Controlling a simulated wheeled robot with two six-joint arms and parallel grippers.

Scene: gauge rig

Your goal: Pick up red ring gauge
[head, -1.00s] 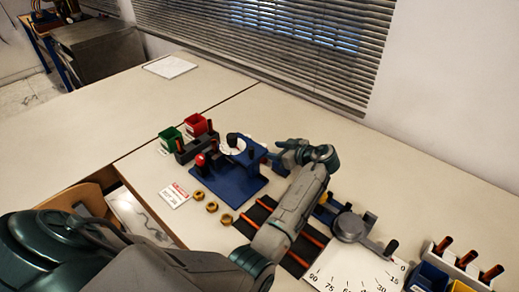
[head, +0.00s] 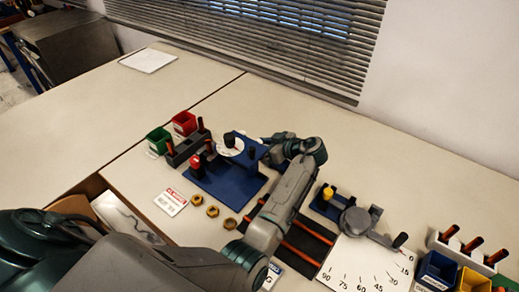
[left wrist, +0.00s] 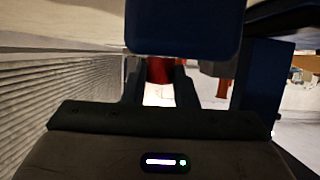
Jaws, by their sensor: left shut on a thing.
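In the left wrist view my left gripper (left wrist: 158,88) is shut on a small red piece, which I take to be the red ring gauge (left wrist: 158,70). Only a red band of it shows between the dark fingers. A blue block hides its upper part. In the head view my left gripper (head: 272,150) is at the right side of the blue gauge stand (head: 232,188), close to its upright. The red piece is hidden there. My right gripper is not in view.
A red-topped post (head: 195,162) stands on the left of the blue stand. Green (head: 158,141) and red (head: 184,123) bins stand behind it. Several brass nuts (head: 212,211) lie in front. A dial plate (head: 365,265) and a white peg rack (head: 462,250) are at right.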

